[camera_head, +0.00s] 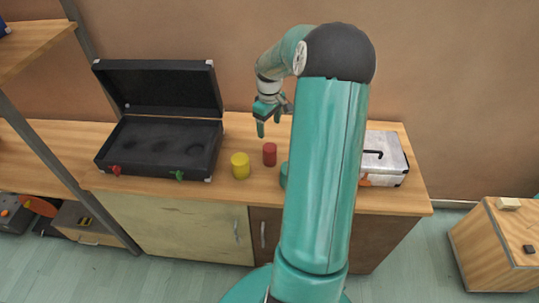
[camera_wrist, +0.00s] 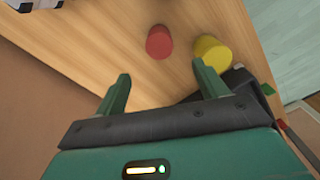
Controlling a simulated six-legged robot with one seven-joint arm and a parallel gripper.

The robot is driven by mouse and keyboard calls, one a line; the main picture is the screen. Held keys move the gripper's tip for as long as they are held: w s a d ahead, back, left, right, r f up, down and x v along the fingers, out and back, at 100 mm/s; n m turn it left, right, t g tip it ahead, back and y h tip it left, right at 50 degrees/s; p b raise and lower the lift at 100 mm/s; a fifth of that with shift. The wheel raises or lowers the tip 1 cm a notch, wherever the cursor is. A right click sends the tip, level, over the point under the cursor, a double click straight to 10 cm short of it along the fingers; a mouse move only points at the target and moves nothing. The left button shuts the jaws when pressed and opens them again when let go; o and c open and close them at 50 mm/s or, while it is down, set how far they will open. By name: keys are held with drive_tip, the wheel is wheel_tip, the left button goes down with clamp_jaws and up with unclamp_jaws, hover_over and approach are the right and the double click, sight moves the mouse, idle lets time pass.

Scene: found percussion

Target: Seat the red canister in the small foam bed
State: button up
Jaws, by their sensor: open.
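The red canister (camera_head: 270,154) stands upright on the wooden cabinet top, just right of the yellow canister. In the wrist view the red canister (camera_wrist: 160,42) lies ahead of the fingertips, apart from them. My gripper (camera_head: 268,122) hangs above the cabinet top behind the red canister, open and empty. Its two spread fingers (camera_wrist: 160,82) show in the wrist view with nothing between them.
The yellow canister (camera_head: 240,166) stands between the case and the red canister. A silver case (camera_head: 384,158) stands at the right, partly behind my arm. Something teal is partly hidden by my arm. Bare wood lies behind the canisters.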

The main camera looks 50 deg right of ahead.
sight(270, 146)
wheel_tip(270, 146, down, 12)
drive_tip(key=shift+f, duration=0.15)
drive_tip(key=c, duration=1.1)
drive_tip(key=shift+d+r, duration=0.1)
drive_tip(key=shift+r, duration=0.55)
wheel_tip(270, 146, up, 2)
drive_tip(key=shift+r, duration=0.1)
drive_tip(key=s+a+r, duration=0.2)
drive_tip(key=a+r, duration=0.7)
drive_tip(key=a, duration=0.5)
drive_tip(key=shift+s+r, duration=0.15)
drive_tip(key=shift+r, duration=0.15)
